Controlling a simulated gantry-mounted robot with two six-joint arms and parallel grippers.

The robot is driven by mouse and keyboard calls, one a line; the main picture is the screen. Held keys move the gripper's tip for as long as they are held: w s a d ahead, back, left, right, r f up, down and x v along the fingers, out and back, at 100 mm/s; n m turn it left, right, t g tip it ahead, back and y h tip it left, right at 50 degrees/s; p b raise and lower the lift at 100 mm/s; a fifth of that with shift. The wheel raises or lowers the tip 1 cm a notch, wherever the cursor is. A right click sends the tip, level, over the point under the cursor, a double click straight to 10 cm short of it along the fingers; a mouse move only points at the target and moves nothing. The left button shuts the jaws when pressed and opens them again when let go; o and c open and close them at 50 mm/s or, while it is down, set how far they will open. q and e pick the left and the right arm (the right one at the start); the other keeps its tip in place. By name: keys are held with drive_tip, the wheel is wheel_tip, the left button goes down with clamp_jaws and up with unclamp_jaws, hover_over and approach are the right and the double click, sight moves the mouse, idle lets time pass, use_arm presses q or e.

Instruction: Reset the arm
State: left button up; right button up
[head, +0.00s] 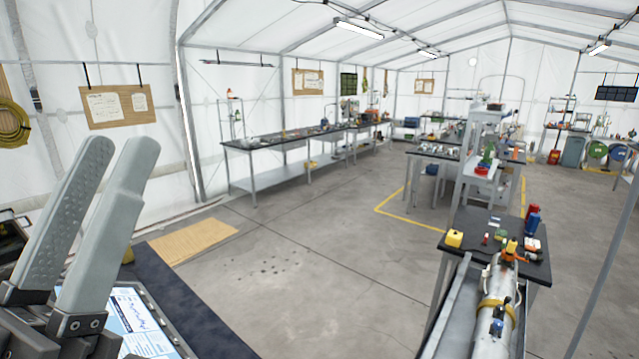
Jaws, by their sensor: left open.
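My left gripper (116,150) is large in the lower left of the head view. Its two long grey fingers point up and stand a little apart, with nothing between them. It is above a dark-edged bench (185,290) that carries a lit screen (140,325). The gripper hides part of the screen and bench. My right gripper does not show in this view.
Long workbenches (290,138) line the far left wall. The grey floor (290,270) between is mostly clear.

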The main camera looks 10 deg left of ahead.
use_arm(q)
wheel_tip(320, 180, up, 23)
drive_tip(key=p, duration=2.3)
drive_tip(key=shift+w+d+m+h, duration=0.15)
drive_tip(key=shift+w+m+h, duration=0.15)
drive_tip(key=shift+m, duration=0.1)
